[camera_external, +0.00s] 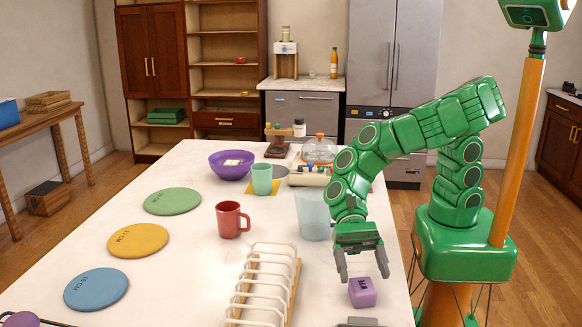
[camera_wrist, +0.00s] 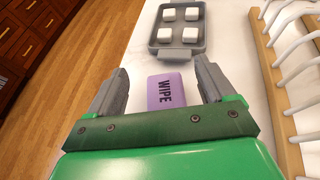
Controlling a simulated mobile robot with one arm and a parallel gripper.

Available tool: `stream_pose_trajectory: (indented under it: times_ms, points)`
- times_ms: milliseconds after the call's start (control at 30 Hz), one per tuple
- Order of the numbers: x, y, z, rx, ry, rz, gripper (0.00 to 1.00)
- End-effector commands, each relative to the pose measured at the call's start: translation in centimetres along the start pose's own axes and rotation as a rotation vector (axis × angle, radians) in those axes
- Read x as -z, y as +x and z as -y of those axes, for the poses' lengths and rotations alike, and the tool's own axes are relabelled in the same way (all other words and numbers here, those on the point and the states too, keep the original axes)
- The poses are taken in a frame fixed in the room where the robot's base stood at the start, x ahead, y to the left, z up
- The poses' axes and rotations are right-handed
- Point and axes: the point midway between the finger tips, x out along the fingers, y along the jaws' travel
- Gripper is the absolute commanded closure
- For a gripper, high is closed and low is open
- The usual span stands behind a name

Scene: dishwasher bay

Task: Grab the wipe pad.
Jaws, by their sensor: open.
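The wipe pad is a small purple block (camera_external: 362,292) on the white table near its right edge. In the wrist view the wipe pad (camera_wrist: 166,92) shows the word WIPE and appears between and just beyond my fingertips. My gripper (camera_external: 362,268) is open, pointing down above the table beside the pad. In the wrist view its two fingers (camera_wrist: 160,80) are spread wide with nothing between them that they touch. The near side of the pad is partly hidden by the gripper body.
A white-and-wood rack (camera_external: 266,285) stands left of the pad. A grey tray (camera_wrist: 178,38) with several white cubes lies beyond it. A clear pitcher (camera_external: 313,215) and red mug (camera_external: 232,220) stand farther back. The table's edge drops to wooden floor (camera_wrist: 75,70).

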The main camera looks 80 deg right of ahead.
Motion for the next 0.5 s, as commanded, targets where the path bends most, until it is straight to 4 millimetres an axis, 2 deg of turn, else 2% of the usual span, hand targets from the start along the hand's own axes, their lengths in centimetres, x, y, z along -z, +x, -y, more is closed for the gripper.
stream_pose_trajectory:
  times_ms: [267,500]
  points:
    - [0.9,0.4,0.0,0.000,0.002,0.000,0.17]
    - [3.0,1.2,0.0,-0.001,0.004,-0.001,0.17]
